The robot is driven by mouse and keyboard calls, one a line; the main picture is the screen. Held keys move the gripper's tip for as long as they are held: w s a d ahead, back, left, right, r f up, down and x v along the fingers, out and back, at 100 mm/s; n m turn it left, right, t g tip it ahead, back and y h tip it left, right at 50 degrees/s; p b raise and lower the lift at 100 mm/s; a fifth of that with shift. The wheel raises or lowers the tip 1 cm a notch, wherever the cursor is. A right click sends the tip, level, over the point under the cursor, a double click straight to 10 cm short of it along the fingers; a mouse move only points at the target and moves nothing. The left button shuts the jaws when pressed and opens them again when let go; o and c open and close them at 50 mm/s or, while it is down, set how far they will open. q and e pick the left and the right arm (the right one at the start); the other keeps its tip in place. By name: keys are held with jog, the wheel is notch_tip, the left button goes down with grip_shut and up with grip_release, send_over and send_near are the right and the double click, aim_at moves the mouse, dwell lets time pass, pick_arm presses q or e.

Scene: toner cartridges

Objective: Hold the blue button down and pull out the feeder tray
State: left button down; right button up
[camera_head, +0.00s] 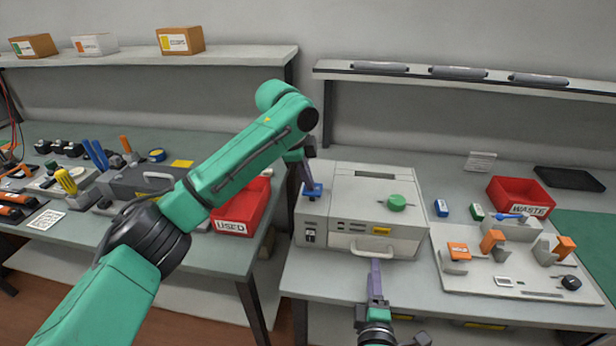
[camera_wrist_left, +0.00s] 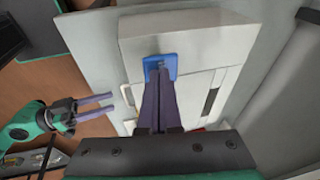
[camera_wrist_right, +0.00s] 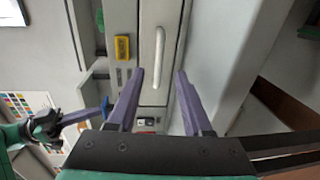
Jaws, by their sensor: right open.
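The grey-white machine (camera_head: 345,190) stands on the right-hand bench. Its blue button (camera_head: 312,192) is at the left of the top and also shows in the left wrist view (camera_wrist_left: 160,65). My left gripper (camera_head: 309,182) points down with its fingers together, tips at the button and seeming to touch it; how far the button is pressed I cannot tell. The feeder tray's handle (camera_head: 371,254) is low on the machine's front. My right gripper (camera_head: 376,264) is open in front of it. In the right wrist view the handle (camera_wrist_right: 158,50) lies between and just beyond the fingertips (camera_wrist_right: 159,74).
A green knob (camera_head: 396,202) sits on the machine's top. A red USED bin (camera_head: 240,207) is left of it. At right are a red WASTE bin (camera_head: 521,195) and a pale board (camera_head: 500,285) with orange parts. The bench edge lies close in front.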

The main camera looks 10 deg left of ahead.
aim_at(373, 256)
pick_arm(q)
jog(key=shift+f, duration=0.4)
jog(key=shift+s+f, duration=0.1)
jog(key=shift+f, duration=0.7)
pick_arm(e)
jog(key=shift+c, duration=0.4)
jog(key=s+r+g, duration=0.1)
jog(key=s+r, duration=0.2)
jog(key=s, duration=0.4)
jog(key=w+f, duration=0.1)
jog(key=w, duration=0.2)
jog(key=w+f, duration=0.1)
jog(key=w, duration=0.3)
jog(key=w+f, duration=0.1)
jog(key=w, duration=0.3)
grip_shut()
